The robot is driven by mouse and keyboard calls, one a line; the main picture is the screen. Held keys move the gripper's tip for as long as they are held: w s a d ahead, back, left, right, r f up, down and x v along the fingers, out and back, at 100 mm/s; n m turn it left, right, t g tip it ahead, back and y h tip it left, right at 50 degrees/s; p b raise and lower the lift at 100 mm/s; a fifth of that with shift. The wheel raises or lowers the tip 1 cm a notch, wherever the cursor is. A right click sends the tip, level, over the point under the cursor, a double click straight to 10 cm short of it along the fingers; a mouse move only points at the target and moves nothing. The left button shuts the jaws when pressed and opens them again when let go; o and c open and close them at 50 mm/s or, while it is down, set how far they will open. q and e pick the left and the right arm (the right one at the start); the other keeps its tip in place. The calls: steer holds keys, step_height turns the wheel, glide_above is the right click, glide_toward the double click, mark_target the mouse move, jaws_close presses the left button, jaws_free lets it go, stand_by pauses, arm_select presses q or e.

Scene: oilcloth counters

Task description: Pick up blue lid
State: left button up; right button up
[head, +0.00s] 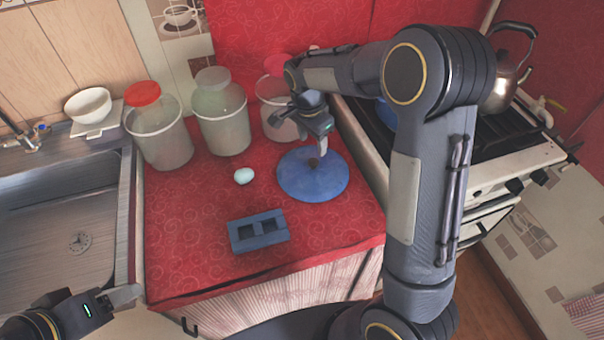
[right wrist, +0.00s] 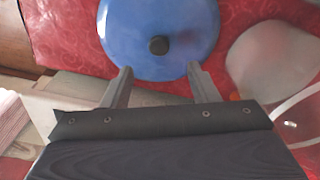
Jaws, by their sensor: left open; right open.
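The blue lid (head: 312,184) is round with a small dark knob and lies flat on the red counter, right of centre. In the right wrist view the lid (right wrist: 150,22) and its knob show just beyond my fingertips. My right gripper (head: 314,128) is open above the lid's far side in the head view. In the right wrist view the right gripper (right wrist: 160,72) has its fingers spread, with nothing between them. My left gripper (head: 140,294) is open and empty at the lower left, near the sink's front edge, far from the lid.
Several lidded jars (head: 222,125) stand behind. A sink (head: 60,215) is on the left, a stove with a kettle (head: 505,85) on the right.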

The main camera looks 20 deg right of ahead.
mark_target(313, 161)
steer(key=f, duration=0.5)
steer(key=f+p, duration=0.1)
steer(key=f, duration=0.2)
steer(key=shift+d, duration=0.3)
steer(key=shift+w, duration=0.1)
jaws_close()
